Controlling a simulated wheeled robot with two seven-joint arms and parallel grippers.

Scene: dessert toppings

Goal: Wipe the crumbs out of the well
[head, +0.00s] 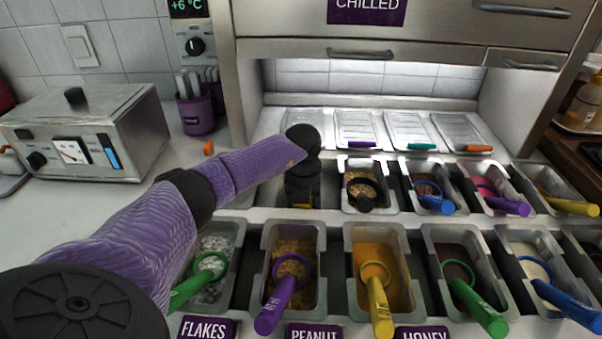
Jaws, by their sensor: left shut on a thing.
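My left gripper (302,200) points straight down at the left end of the back row of wells, left of a pan of golden crumbly topping (362,188). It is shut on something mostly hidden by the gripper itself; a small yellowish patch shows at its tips. The dark well around the gripper is largely covered by the gripper and forearm. I cannot make out crumbs in it. My right gripper is not in view.
Front-row pans hold flakes (214,246), peanut (295,247), honey (382,252) and other toppings, with coloured-handled scoops sticking out toward me. Clear lids (355,128) lie behind the back row. A steel appliance (90,130) and purple utensil cup (196,113) stand left.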

